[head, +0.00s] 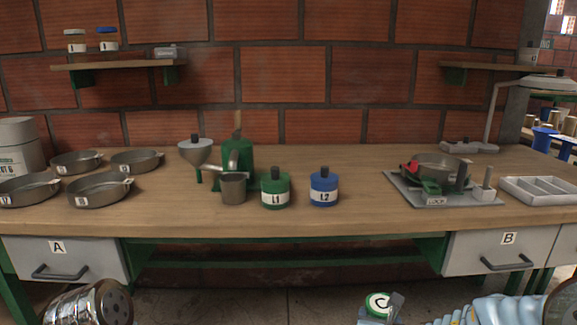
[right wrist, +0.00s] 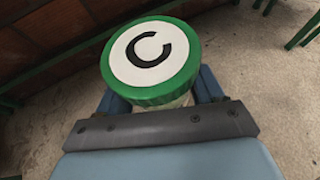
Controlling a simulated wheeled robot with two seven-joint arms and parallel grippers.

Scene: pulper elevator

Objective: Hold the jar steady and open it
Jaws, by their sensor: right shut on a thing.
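A jar (head: 378,301) with a green-rimmed lid and a white top marked "C" is at the bottom of the head view, in front of the bench. My right gripper (head: 393,309) is shut on it. In the right wrist view the jar's lid (right wrist: 150,60) faces the camera, and the blue fingers of my right gripper (right wrist: 164,93) lie on both sides of the jar below the lid. The lid is on the jar. Most of the jar's body is hidden under the lid and behind the gripper. My left gripper is not in view.
The wooden bench (head: 340,225) carries pans (head: 100,188), a green grinder (head: 238,150), a cup (head: 233,187), containers L1 (head: 275,188) and L2 (head: 323,187), a scale-like device (head: 440,180) and a divided tray (head: 541,190). Its middle right is clear. Drawers A (head: 70,258) and B (head: 495,252) are shut.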

